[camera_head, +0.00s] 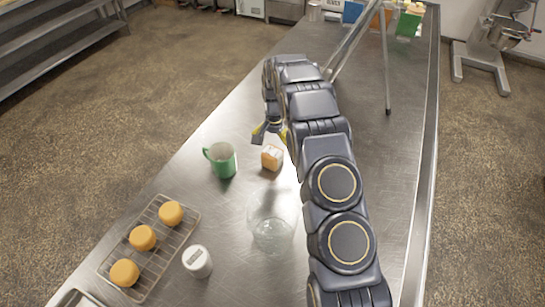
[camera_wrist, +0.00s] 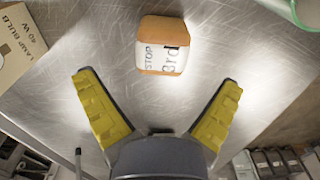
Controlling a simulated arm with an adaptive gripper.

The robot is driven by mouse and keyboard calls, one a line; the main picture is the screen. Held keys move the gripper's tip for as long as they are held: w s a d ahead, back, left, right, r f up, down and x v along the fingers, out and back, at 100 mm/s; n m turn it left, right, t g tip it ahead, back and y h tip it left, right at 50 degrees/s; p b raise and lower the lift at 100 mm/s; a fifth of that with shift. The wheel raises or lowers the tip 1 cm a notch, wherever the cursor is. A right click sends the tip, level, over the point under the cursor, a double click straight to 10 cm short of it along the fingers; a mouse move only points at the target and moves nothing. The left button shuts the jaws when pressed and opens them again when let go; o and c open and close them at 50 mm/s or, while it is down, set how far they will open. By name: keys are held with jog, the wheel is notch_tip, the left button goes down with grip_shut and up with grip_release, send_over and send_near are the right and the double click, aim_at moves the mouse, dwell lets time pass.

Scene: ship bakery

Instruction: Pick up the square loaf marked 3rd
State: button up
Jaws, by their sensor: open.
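The square loaf marked 3rd (camera_head: 271,158) is a small orange-brown block with a white band, sitting on the metal table between the green mug and my arm. In the wrist view the loaf (camera_wrist: 162,45) shows the words "STOP" and "3rd" on its white band. My gripper (camera_head: 270,132) is just beyond the loaf in the head view, partly hidden by my arm. In the wrist view my gripper (camera_wrist: 165,108) has its yellow fingers spread wide and empty. The loaf lies ahead of the fingertips, apart from them.
A green mug (camera_head: 221,160) stands left of the loaf, and a clear glass bowl (camera_head: 271,222) stands in front of it. A wire rack (camera_head: 153,277) with round buns and a white jar (camera_head: 197,262) are at lower left. A lamp bulb box (camera_wrist: 20,45) shows in the wrist view.

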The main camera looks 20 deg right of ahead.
aim_at(273, 150)
notch_tip(273, 150, down, 6)
jog(key=shift+r, duration=0.1)
jog(key=shift+w, duration=0.1)
jog(key=c, duration=1.2)
